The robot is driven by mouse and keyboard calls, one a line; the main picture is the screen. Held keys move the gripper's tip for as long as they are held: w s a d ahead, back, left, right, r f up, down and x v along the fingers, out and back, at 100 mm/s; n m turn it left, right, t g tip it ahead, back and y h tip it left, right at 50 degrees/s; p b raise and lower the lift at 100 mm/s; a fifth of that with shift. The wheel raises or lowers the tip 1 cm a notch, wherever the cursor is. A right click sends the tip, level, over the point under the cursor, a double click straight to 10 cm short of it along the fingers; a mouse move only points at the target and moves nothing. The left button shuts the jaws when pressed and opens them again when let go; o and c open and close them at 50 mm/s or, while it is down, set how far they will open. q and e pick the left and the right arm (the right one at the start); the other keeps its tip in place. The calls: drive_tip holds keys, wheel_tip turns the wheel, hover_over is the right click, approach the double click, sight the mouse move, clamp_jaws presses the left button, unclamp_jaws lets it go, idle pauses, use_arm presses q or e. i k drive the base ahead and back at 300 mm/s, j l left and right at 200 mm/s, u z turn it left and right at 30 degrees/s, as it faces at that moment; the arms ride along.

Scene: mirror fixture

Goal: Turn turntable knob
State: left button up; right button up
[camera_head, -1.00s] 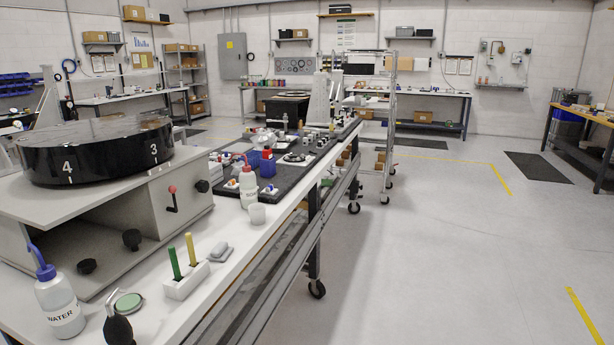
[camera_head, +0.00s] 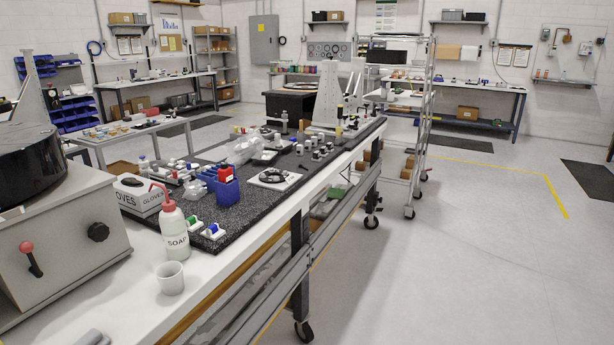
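The turntable (camera_head: 35,165) is a black drum at the left edge, cut off by the frame. It sits on a grey housing (camera_head: 65,215). On the housing's front are a black round knob (camera_head: 98,232) at the right and a red-tipped lever (camera_head: 31,258) to its left. I cannot tell which of these is the turntable knob.
A soap bottle (camera_head: 174,225) and a white cup (camera_head: 171,278) stand on the bench right of the housing. Clear floor (camera_head: 450,270) lies to the right, with a wheeled rack (camera_head: 420,130) further back.

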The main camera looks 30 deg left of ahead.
sight(98, 232)
drive_tip(key=i+u, duration=0.45)
drive_tip(key=i+l+u, duration=0.85)
drive_tip(key=i, duration=0.15)
drive_tip(key=i+j, duration=0.05)
drive_tip(key=j, duration=0.05)
